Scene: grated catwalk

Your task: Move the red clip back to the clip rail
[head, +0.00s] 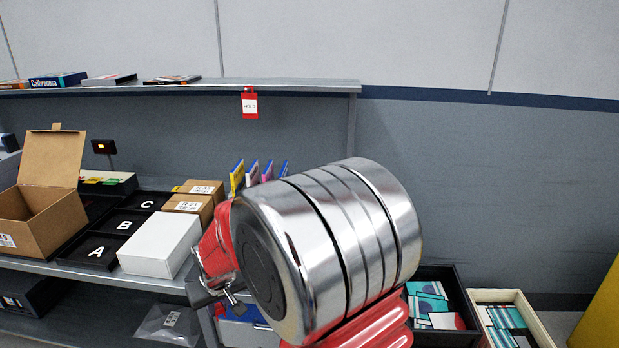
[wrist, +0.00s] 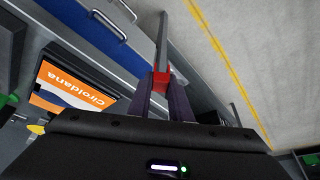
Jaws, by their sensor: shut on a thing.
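In the wrist view my gripper (wrist: 164,92) is shut on a small red piece, which looks like the red clip (wrist: 161,79). Most of it is hidden between the dark fingertips. A grey bar runs away just beyond it; I cannot tell whether they touch. In the head view my own arm hides the gripper and the held piece. Another red clip with a white tag (head: 249,104) marked HOLD hangs on the front edge of the upper shelf (head: 300,86). I cannot make out which part is the clip rail.
An open cardboard box (head: 45,215), black trays (head: 120,223) lettered A, B and C, and a white box (head: 160,246) stand on the bench at left. Bins of cards (head: 505,322) stand low at right. In the wrist view an orange box (wrist: 73,87) and blue drawers (wrist: 85,25) lie left.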

